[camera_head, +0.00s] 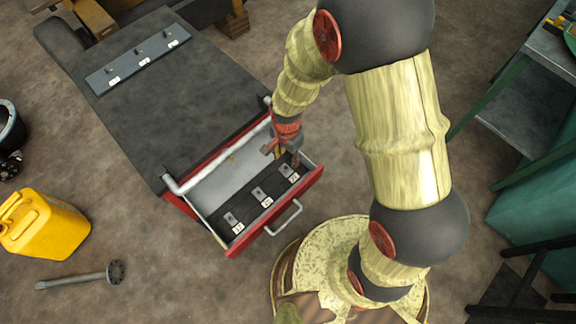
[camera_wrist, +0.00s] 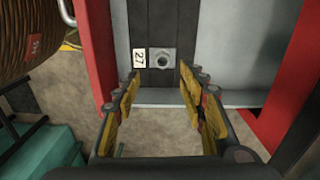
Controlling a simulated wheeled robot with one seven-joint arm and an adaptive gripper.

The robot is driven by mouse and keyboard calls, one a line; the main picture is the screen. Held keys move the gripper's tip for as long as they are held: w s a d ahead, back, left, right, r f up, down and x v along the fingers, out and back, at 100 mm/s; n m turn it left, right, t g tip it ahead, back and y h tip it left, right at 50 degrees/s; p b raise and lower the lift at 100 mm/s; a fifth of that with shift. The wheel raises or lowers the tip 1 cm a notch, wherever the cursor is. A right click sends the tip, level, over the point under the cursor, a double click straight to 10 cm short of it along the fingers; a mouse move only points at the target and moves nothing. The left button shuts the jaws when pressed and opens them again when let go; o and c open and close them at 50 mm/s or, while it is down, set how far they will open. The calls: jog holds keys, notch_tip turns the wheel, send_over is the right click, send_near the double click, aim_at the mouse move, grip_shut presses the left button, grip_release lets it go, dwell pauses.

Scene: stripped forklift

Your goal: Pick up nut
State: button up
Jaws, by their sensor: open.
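In the wrist view a grey metal nut (camera_wrist: 162,60) sits on a dark strip (camera_wrist: 160,22) beside a white label reading 27. My gripper (camera_wrist: 161,83) is open and empty, its yellow-padded fingers to the left and right with the nut just beyond the tips. In the head view my gripper (camera_head: 283,154) is over the far right end of the open drawer (camera_head: 228,180), above the nut nearest it (camera_head: 286,170). Two other nuts, one in the middle (camera_head: 257,193) and one nearer the front left (camera_head: 230,218), lie on the same strip with labels.
The drawer's red front (camera_head: 275,215) has a silver handle (camera_head: 285,219). A dark cart top (camera_head: 180,100) carries a grey labelled strip (camera_head: 138,59). A yellow jerrycan (camera_head: 45,223) stands on the floor at left. A green-framed table (camera_head: 530,100) is at right.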

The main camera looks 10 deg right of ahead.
aim_at(286, 170)
jog(key=shift+m, duration=0.3)
notch_tip(286, 170, down, 8)
jog(key=b, duration=0.3)
jog(key=shift+w+a, duration=0.1)
jog(key=shift+a, duration=0.05)
jog(key=shift+r, duration=0.1)
jog(key=shift+c, duration=0.6)
jog(key=c, duration=0.8)
jog(key=shift+c, duration=0.4)
